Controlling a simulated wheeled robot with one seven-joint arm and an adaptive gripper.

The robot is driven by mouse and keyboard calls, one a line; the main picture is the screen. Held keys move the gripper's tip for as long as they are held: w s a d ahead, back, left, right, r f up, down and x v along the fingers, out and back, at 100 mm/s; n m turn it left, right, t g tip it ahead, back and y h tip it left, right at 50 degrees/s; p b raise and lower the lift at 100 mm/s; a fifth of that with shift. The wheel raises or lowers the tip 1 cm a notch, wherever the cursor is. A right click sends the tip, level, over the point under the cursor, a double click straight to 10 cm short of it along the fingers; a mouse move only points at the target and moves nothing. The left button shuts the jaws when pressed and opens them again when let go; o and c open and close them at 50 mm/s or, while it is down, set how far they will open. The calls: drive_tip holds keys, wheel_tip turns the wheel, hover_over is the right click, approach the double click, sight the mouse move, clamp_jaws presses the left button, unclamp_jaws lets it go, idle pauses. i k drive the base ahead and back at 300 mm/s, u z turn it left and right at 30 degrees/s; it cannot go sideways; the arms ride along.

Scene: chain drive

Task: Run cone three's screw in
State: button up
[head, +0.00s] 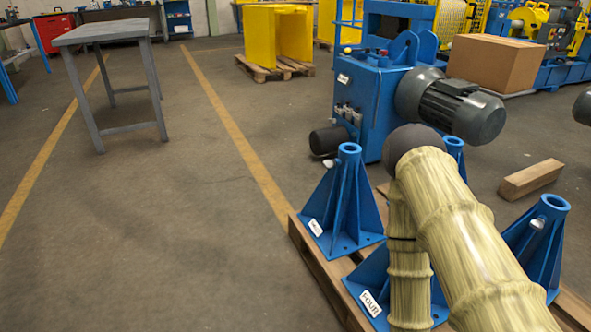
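Several blue cone stands are on a wooden pallet at the lower right of the head view. The left cone (345,210) is upright with a small silver screw (336,162) near its top; its white label (315,228) is too small to read. The front cone (372,275) has a label reading "FOUR" and is mostly hidden behind my arm. The right cone (540,245) has a silver screw (537,223) near its top. A further cone (454,150) shows only its top behind my arm. I cannot tell which is cone three. My gripper is outside the picture.
My sleeved arm crosses the pallet (330,280). A blue machine with a grey motor (452,103) stands close behind. A wooden block (530,179) lies on the floor at right. A grey table (105,35) stands back left. The floor left of the pallet is clear.

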sight(328, 164)
drive_tip(key=u, duration=0.8)
drive_tip(key=k, duration=1.1)
drive_tip(key=u, duration=1.15)
drive_tip(key=i, duration=2.9)
drive_tip(key=z, duration=0.8)
drive_tip(key=i, duration=1.3)
drive_tip(key=z, duration=1.9)
drive_tip(key=i, duration=0.75)
drive_tip(key=z, duration=0.5)
